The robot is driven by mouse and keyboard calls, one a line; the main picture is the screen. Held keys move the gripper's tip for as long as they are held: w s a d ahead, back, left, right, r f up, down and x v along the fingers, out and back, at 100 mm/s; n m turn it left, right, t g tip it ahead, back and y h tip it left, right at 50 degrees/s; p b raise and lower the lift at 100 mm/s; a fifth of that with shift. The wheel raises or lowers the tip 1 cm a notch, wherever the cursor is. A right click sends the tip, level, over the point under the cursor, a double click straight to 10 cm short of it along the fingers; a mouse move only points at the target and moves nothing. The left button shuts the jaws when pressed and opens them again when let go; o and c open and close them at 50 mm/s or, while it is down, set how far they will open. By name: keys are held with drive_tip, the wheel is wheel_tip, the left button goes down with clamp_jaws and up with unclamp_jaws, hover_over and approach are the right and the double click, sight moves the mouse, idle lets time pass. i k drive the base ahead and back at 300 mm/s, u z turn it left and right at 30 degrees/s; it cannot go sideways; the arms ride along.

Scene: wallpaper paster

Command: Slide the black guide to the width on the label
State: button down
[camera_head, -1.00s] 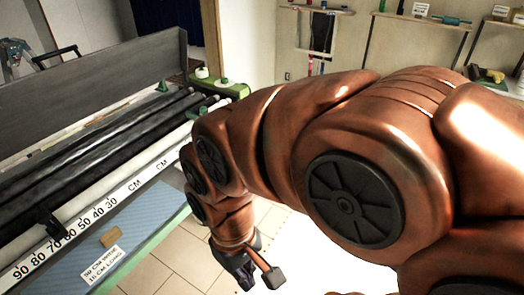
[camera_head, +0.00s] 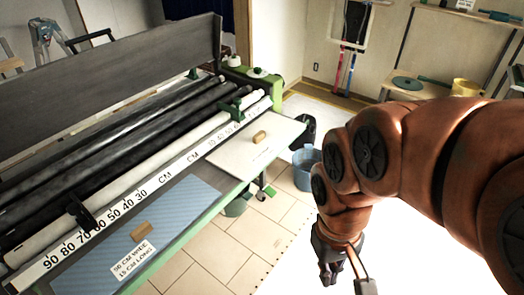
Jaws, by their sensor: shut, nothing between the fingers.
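The black guide (camera_head: 80,212) sits on the rail at the left part of the machine, just above the white number scale (camera_head: 165,178), close to the 70 and 60 marks. The white label (camera_head: 133,260) lies on the blue sheet (camera_head: 185,210); it reads "CM WIDE" and "15 CM LONG", and its first number looks like 50 but is too small to be sure. My gripper (camera_head: 327,272) is shut and empty, pointing down over the floor, well to the right of the guide and apart from the machine.
A tan block (camera_head: 141,231) lies by the label, and another (camera_head: 259,137) on the white board (camera_head: 240,150). A blue bucket (camera_head: 305,168) stands on the floor between the machine and my arm.

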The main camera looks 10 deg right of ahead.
sight(86, 221)
drive_tip(key=u, duration=3.95)
drive_tip(key=k, duration=0.95)
drive_tip(key=z, duration=1.3)
drive_tip(key=i, duration=0.6)
